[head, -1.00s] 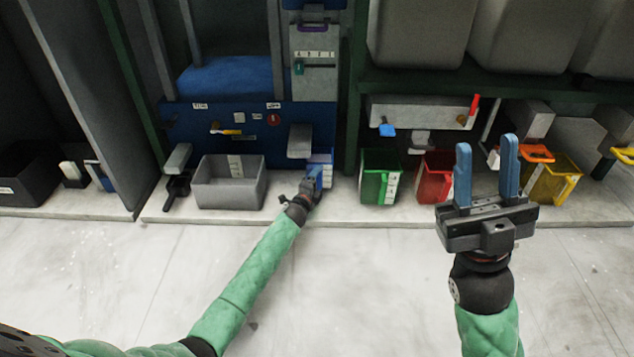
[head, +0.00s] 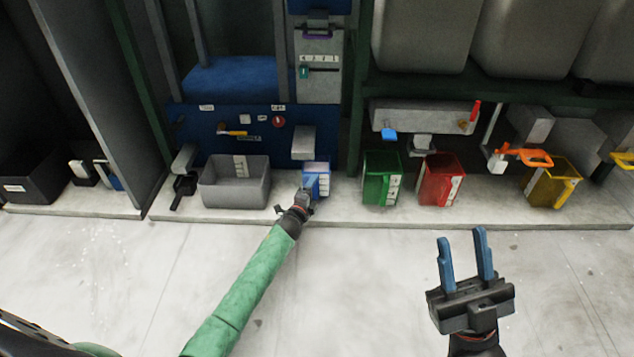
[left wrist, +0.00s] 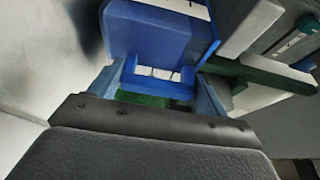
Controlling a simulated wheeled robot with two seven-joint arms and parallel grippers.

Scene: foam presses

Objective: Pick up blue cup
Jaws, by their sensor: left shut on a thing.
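The blue cup (head: 321,178) with a white label strip is at the front of the blue press, just right of the grey bin. It also fills the top middle of the left wrist view (left wrist: 150,35). My left gripper (head: 308,187) is at the cup's front left, shut on its blue handle (left wrist: 165,87) between two blue fingers. I cannot tell clearly whether the cup's base touches the shelf. My right gripper (head: 467,262) is open and empty, with its blue fingers apart, over the floor at the lower right.
A grey bin (head: 235,190) stands left of the cup. A green cup (head: 377,182), a red cup (head: 436,185) and a yellow cup (head: 548,185) stand to the right. A grey nozzle block (head: 303,142) is above and behind the blue cup. The floor in front is clear.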

